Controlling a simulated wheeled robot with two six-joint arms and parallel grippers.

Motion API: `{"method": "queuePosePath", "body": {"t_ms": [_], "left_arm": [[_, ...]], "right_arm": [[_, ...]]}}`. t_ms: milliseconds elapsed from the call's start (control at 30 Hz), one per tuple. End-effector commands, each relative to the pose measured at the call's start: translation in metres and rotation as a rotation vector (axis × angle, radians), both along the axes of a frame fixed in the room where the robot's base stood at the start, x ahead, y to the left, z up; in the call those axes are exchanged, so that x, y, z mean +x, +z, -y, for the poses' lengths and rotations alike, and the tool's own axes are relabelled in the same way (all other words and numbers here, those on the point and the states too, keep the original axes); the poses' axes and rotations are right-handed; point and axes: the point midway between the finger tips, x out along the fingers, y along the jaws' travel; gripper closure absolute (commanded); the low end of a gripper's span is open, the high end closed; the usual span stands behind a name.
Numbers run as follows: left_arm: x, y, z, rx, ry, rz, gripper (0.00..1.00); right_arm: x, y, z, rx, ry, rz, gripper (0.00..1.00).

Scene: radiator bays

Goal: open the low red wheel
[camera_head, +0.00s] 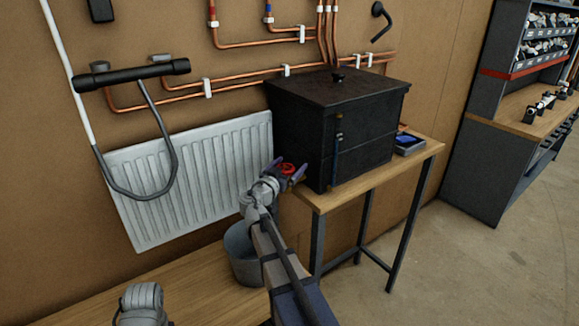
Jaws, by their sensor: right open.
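A small red wheel (287,168) shows low, at the right side of the white radiator (190,180), in front of the left face of the black box. My right gripper (286,172) is at the red wheel, with its fingers open on either side of it. I cannot tell whether the fingers touch the wheel. The wheel's stem and mount are hidden behind my gripper and arm. Part of my left arm shows at the bottom left; its gripper is not in view.
The black box (335,125) stands on a narrow wooden table (420,158) right of the wheel. A grey bucket (240,262) stands below my right arm. A wooden bench top (190,295) fills the lower left. Copper pipes (240,77) run along the wall. Open floor lies at right.

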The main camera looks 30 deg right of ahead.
Motion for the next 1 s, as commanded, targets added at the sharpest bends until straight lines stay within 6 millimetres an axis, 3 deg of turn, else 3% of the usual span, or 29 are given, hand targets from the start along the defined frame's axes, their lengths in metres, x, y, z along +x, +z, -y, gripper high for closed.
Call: {"method": "queuePosePath", "body": {"t_ms": [167,867,1000], "left_arm": [[0.0,0.0,0.0,0.0,0.0,0.0,0.5],[0.0,0.0,0.0,0.0,0.0,0.0,0.5],[0.0,0.0,0.0,0.0,0.0,0.0,0.5]], "right_arm": [[-0.0001,0.0,-0.0002,0.0,0.0,0.0,0.01],[-0.0003,0.0,-0.0004,0.0,0.0,0.0,0.8],[-0.0005,0.0,-0.0005,0.0,0.005,0.0,0.82]]}}
